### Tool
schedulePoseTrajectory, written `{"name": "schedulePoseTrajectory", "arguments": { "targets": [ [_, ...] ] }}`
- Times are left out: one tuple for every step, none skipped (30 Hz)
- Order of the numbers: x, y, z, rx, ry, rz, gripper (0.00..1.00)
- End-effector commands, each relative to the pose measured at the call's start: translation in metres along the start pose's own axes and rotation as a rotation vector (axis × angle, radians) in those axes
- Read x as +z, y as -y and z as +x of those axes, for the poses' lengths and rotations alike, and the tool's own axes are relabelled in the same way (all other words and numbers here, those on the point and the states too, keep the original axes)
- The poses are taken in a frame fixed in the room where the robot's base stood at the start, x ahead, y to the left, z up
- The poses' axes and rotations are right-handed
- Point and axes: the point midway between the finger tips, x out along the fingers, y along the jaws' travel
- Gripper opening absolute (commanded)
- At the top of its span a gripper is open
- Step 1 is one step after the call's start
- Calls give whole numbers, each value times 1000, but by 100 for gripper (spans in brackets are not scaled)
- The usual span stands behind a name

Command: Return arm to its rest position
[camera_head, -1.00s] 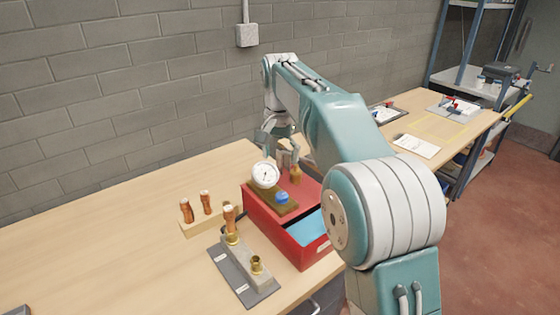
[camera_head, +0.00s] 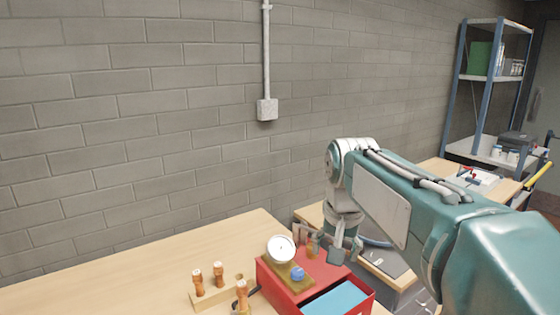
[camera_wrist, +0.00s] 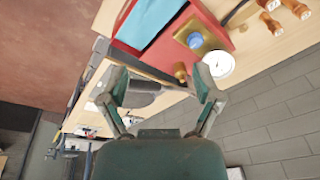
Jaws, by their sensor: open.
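My gripper (camera_head: 341,246) hangs from my teal and white arm just beyond the right rear corner of the red box (camera_head: 270,282). In the wrist view its two fingers (camera_wrist: 160,78) are spread wide, with nothing between them. The gauge (camera_wrist: 220,66) shows beyond the right finger, apart from it. In the head view the white-faced gauge (camera_head: 281,248) stands on the red box beside a blue knob (camera_head: 297,273). The arm is bent, with its forearm running to the lower right of the head view.
A wooden block (camera_head: 214,295) with orange-handled pieces stands left of the red box on the workbench (camera_head: 130,283). A grey brick wall (camera_head: 150,130) rises behind. A blue-framed shelf (camera_head: 456,95) and a second table stand at the right. The bench's left part is clear.

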Motion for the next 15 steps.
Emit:
{"name": "schedulePoseTrajectory", "arguments": {
  "targets": [
    [10,-7,-3,-4,-16,-8,82],
    [15,-10,-4,-6,-23,-16,82],
    [21,-14,-4,-9,-34,-25,82],
    [27,-18,-5,-11,-42,-31,82],
    [32,-21,-5,-12,-50,-39,82],
    [38,-25,-6,-15,-61,-47,82],
    [44,-29,-6,-16,-69,-54,82],
    [49,-32,-6,-17,-78,-61,82],
    [56,-36,-5,-19,-88,-70,82],
    [62,-39,-4,-20,-96,-77,82],
    [67,-42,-4,-21,-106,-84,82],
    [74,-46,-3,-22,-116,-93,82],
    [80,-49,-2,-23,-125,-100,82],
    [85,-52,-1,-23,-133,-107,82],
    [92,-56,0,-24,-144,-115,82]
  ]
}}
